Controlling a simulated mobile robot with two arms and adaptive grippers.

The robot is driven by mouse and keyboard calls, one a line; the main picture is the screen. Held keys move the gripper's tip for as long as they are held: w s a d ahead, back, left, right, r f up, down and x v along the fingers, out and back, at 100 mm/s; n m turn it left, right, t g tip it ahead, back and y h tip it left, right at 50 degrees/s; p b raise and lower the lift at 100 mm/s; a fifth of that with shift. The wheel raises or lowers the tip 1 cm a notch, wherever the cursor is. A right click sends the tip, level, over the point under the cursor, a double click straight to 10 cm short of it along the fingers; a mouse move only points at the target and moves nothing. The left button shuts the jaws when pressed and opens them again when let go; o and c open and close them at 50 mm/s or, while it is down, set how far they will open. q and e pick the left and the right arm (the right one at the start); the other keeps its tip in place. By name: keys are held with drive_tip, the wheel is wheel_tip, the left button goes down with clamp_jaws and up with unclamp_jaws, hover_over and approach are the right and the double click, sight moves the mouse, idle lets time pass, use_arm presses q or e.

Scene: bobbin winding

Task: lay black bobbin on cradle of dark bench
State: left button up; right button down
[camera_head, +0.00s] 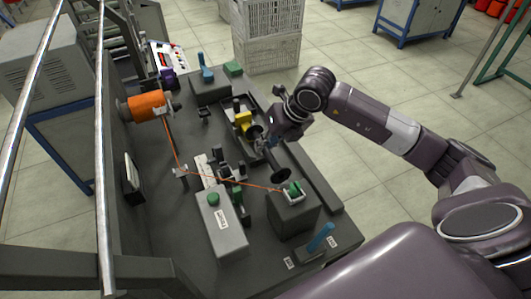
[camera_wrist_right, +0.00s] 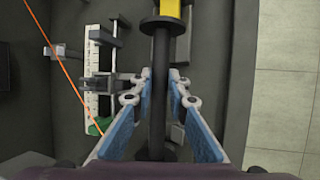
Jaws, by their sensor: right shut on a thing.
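The black bobbin (camera_head: 275,190) is a dark spool with a round flange at each end. It also shows in the wrist view as a long dark rod (camera_wrist_right: 160,75) with its far flange (camera_wrist_right: 163,25) near the top. My right gripper (camera_head: 266,146) is shut on the bobbin's shaft; in the wrist view its blue-padded fingers (camera_wrist_right: 161,95) stand on both sides of it. The bobbin is over the dark bench (camera_head: 170,225), beside a yellow part (camera_head: 243,121). I cannot tell whether it touches the bench or which part is the cradle. My left gripper is not in view.
An orange spool (camera_head: 146,106) feeds an orange thread across the bench to a block with a green top (camera_head: 292,191). A grey box with a green button (camera_head: 221,225) and blue levers (camera_head: 320,237) stand nearby. White crates (camera_head: 268,35) stand behind.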

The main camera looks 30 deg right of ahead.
drive_tip(key=shift+f, duration=0.35)
wheel_tip(320, 180, down, 4)
drive_tip(key=shift+r+p, duration=0.2)
drive_tip(key=shift+p, duration=0.1)
drive_tip(key=shift+f, duration=0.2)
drive_tip(key=c, duration=1.9)
unclamp_jaws()
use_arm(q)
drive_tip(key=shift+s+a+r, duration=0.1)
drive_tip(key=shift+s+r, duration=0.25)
use_arm(e)
drive_tip(key=shift+r, duration=0.15)
drive_tip(key=shift+s+d+r, duration=0.1)
drive_tip(key=shift+r, duration=0.2)
use_arm(q)
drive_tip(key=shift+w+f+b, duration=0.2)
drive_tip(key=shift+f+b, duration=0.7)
drive_tip(key=shift+b, duration=0.05)
use_arm(e)
drive_tip(key=v, duration=1.1)
drive_tip(key=shift+s, duration=0.1)
